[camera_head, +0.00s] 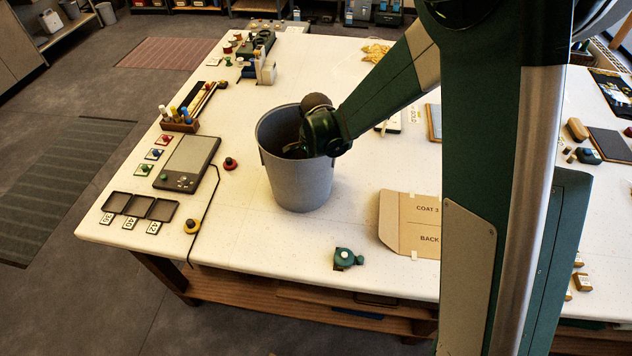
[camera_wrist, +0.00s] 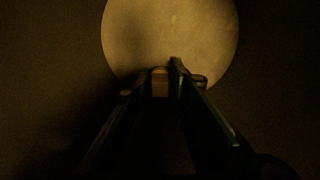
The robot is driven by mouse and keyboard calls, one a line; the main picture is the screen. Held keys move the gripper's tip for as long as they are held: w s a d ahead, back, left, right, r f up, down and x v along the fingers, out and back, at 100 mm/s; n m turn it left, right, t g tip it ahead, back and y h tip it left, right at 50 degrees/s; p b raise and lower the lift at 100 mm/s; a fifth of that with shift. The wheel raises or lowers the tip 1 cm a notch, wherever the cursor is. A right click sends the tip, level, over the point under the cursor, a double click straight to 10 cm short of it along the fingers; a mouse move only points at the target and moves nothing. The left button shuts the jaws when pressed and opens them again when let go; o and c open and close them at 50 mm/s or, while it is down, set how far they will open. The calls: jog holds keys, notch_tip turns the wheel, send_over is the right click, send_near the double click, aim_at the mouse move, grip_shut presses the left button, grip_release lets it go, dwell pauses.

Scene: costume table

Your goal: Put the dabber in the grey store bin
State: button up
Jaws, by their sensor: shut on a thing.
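The grey store bin (camera_head: 300,185) stands upright on the white table, open at the top. My gripper (camera_head: 294,151) reaches down over its rim, and its fingertips are inside the bin's mouth, mostly hidden by the wall in the head view. In the wrist view, my gripper (camera_wrist: 160,74) is shut on the dabber (camera_wrist: 160,86), a small tan-brown piece between the fingers. The rest of the dabber is hidden or too dark to tell. The bin's round, pale floor (camera_wrist: 170,35) lies beyond the fingertips, and dark walls surround it.
A tablet scale (camera_head: 188,160), small black trays (camera_head: 134,208) and a marker block (camera_head: 180,122) lie left of the bin. A cardboard folder (camera_head: 411,222) lies to its right, and a green tape dispenser (camera_head: 347,258) lies in front. Bare table lies between them.

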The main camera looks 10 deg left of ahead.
jog(key=shift+f, duration=0.15)
jog(key=o, duration=0.8)
jog(key=shift+r, duration=6.15)
